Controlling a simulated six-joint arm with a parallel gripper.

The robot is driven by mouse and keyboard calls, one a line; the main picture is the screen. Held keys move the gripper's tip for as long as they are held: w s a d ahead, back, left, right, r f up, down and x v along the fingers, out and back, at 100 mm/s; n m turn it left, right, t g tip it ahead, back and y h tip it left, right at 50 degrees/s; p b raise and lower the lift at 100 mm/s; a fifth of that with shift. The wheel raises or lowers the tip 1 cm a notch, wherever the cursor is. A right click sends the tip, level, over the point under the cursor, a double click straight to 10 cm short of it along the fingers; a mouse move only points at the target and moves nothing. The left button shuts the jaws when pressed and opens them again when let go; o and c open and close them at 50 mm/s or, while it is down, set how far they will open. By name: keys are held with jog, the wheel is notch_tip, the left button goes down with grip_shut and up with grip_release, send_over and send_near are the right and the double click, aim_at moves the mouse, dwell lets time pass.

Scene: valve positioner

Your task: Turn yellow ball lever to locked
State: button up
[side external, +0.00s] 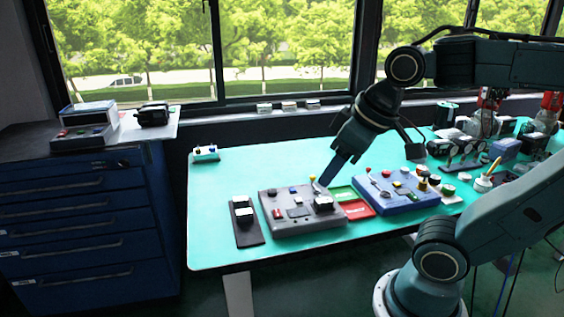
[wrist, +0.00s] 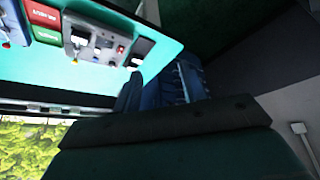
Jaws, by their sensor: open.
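The grey control box (side external: 290,222) sits on the teal table, with a small lever (side external: 316,187) near its back right corner. A small yellow spot, apparently the lever's ball (side external: 312,178), shows at its top. My gripper (side external: 326,183) is open and points down just right of this lever; I cannot tell whether it touches it. In the wrist view the grey box (wrist: 105,42) lies at the top, with a small yellow-tipped part (wrist: 76,46) near its left end. The dark fingers (wrist: 136,92) show below the box, apart from that part. Position labels are too small to read.
Green (side external: 346,194) and red (side external: 358,210) plates lie right of the grey box. Beyond them stands a blue control box (side external: 400,195) with levers and buttons. A dark pad with a switch (side external: 244,222) lies at left. The table's left back is mostly clear.

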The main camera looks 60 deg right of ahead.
jog(key=w+d+r+g, duration=0.2)
jog(key=w+d+r, duration=0.1)
jog(key=w+d, duration=0.65)
jog(key=g, duration=0.3)
send_over(313, 176)
notch_tip(313, 176, down, 18)
jog(key=shift+r, duration=0.2)
notch_tip(313, 176, down, 14)
jog(key=shift+r, duration=0.1)
jog(key=shift+c, duration=0.2)
grip_shut()
